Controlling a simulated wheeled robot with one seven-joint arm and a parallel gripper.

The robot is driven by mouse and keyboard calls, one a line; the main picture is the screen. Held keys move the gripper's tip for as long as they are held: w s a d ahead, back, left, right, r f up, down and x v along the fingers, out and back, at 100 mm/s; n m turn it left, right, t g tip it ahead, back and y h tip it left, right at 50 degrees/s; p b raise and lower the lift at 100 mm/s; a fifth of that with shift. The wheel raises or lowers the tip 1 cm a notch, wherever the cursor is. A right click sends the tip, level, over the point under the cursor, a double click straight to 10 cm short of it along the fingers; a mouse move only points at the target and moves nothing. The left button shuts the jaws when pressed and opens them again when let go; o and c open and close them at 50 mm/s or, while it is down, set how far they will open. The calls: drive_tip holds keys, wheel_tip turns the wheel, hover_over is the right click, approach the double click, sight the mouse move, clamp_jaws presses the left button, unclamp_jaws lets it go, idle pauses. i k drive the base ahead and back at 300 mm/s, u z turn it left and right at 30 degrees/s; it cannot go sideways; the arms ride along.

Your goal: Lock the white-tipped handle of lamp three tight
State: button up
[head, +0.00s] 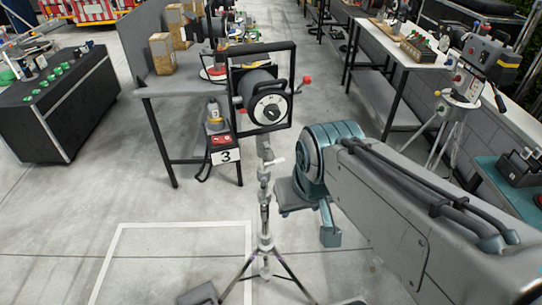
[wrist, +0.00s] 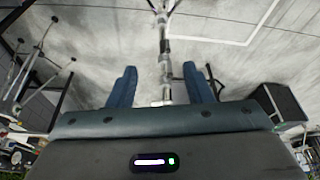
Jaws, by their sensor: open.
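Lamp three is the round grey lamp head (head: 270,108) in a square black frame, on an upright metal stand (head: 264,222) with tripod legs. A red-tipped handle (head: 306,80) sticks out at the frame's right. The white-tipped handle (head: 277,161) sticks out to the right of the stand, just under the lamp. My gripper is right of the stand and below this handle in the head view, partly hidden by my arm. In the wrist view my gripper (wrist: 160,77) is open, its blue fingers on either side of the stand's pole (wrist: 165,50), apart from it.
A "3" sign (head: 225,156) shows beside a grey table (head: 190,86) behind the lamp. A black cabinet (head: 62,105) stands at left. Another lamp on a tripod (head: 460,85) and a white-topped bench (head: 400,45) stand at right.

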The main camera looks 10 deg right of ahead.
sight(272, 160)
drive_tip(key=z, duration=0.8)
drive_tip(key=k, duration=0.9)
drive_tip(key=u, duration=0.95)
drive_tip(key=i, duration=0.5)
